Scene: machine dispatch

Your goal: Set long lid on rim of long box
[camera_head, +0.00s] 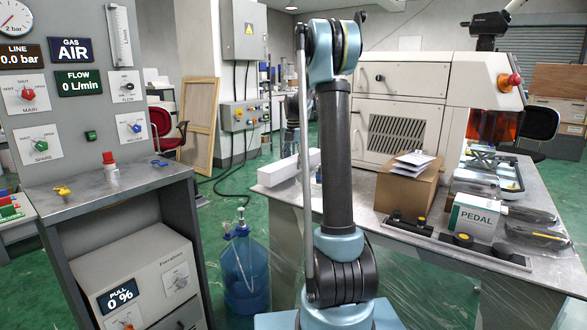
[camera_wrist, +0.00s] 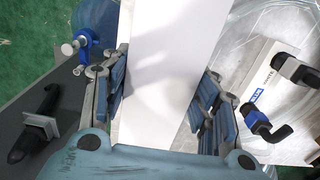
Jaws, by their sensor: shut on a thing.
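In the wrist view my gripper (camera_wrist: 160,92) has its blue-padded fingers on both sides of a smooth white piece, which looks like the long lid (camera_wrist: 165,45). It runs from near the palm up past the top of the picture, so its far end is out of view. In the head view a long white box-like shape (camera_head: 284,169) is at the left end of the metal table, partly behind my arm. I cannot tell there whether it is the long box, the lid, or both.
The metal table (camera_head: 450,245) carries a cardboard box (camera_head: 408,190), a PEDAL box (camera_head: 476,217) and a beige machine (camera_head: 400,105). A blue bottle (camera_head: 246,268) stands on the floor between table and gas console (camera_head: 115,200).

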